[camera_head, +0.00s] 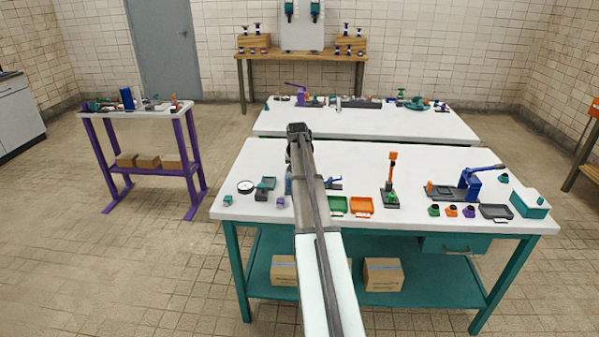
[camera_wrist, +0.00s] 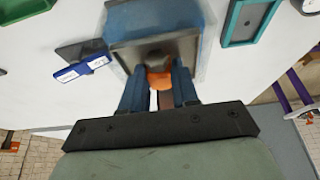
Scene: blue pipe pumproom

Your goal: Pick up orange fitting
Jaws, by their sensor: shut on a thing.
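The orange fitting (camera_wrist: 160,80) shows in the wrist view as a small rounded orange piece between the blue fingers. My gripper (camera_wrist: 159,88) is shut on it. The fitting is at the near edge of a blue fixture with a grey recessed face (camera_wrist: 158,50); I cannot tell whether it touches the fixture. The fingers and wrist hide part of the fitting. In the head view my arm covers the gripper and the fitting, and only a sliver of the blue fixture (camera_head: 289,186) shows beside the arm.
A blue and dark tool (camera_wrist: 82,68) lies left of the fixture, and a teal tray (camera_wrist: 247,22) lies right. A round gauge (camera_head: 245,187) lies left.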

